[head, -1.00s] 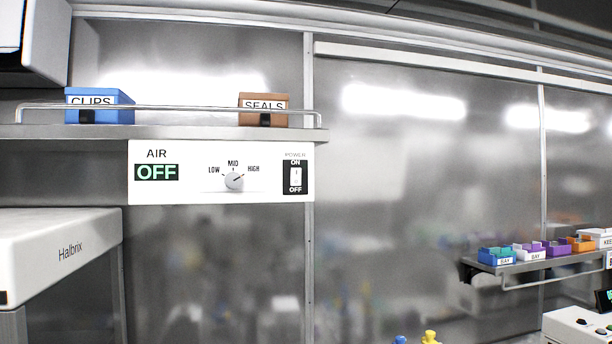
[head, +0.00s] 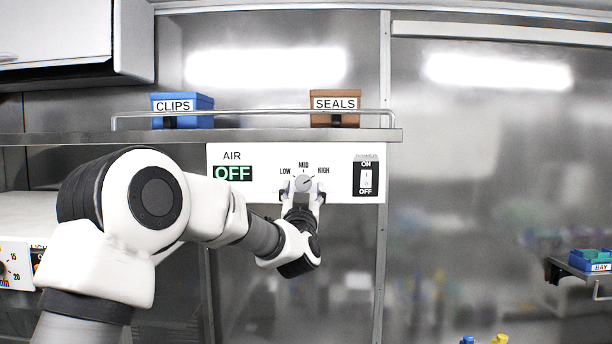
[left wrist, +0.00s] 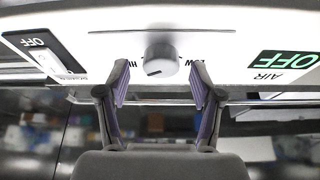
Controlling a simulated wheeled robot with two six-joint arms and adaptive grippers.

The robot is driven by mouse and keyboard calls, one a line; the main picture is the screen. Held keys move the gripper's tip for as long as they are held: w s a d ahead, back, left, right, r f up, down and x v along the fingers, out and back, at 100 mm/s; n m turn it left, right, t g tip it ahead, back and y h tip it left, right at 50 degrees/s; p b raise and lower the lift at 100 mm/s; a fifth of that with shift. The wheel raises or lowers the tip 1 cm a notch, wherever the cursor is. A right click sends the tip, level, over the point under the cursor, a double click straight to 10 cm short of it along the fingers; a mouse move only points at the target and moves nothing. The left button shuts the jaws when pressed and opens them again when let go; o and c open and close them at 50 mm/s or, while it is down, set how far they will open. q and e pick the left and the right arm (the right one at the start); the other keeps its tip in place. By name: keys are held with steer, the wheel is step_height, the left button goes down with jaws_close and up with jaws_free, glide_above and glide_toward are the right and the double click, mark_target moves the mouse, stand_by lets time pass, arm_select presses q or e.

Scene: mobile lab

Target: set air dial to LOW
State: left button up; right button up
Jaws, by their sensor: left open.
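The air dial (head: 303,183) is a round grey knob on the white panel (head: 262,192), below the labels LOW, MID and HIGH. Its pointer mark leans up and right, toward HIGH. The dial also shows in the left wrist view (left wrist: 160,57), where the panel is upside down. My left gripper (head: 301,194) is in front of the panel, just below the dial. Its fingers are open and empty; in the left wrist view its tips (left wrist: 159,84) lie to either side of the dial's line, with a gap to it. My right gripper is not in view.
The AIR display (head: 232,173) reads OFF. A power switch (head: 366,179) is right of the dial. Above, a railed shelf (head: 260,136) holds a blue CLIPS bin (head: 183,108) and a brown SEALS bin (head: 335,106). A side shelf with bins (head: 590,262) is at far right.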

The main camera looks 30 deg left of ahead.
mark_target(303, 183)
arm_select(q)
steer(key=shift+w+a+r+p, duration=0.15)
steer(key=shift+w+r, duration=0.1)
steer(key=shift+w, duration=0.15)
steer(key=shift+w+r+p, duration=0.15)
steer(key=shift+w+r, duration=0.1)
steer(key=shift+w, duration=0.15)
steer(key=shift+w+a+r, duration=0.1)
steer(key=shift+w, duration=0.05)
steer(key=shift+s+a, duration=0.4)
steer(key=shift+w, duration=0.1)
steer(key=c, duration=0.6)
steer(key=shift+w+d, duration=0.1)
steer(key=shift+d, duration=0.05)
steer(key=c, duration=0.5)
steer(key=shift+c, duration=0.2)
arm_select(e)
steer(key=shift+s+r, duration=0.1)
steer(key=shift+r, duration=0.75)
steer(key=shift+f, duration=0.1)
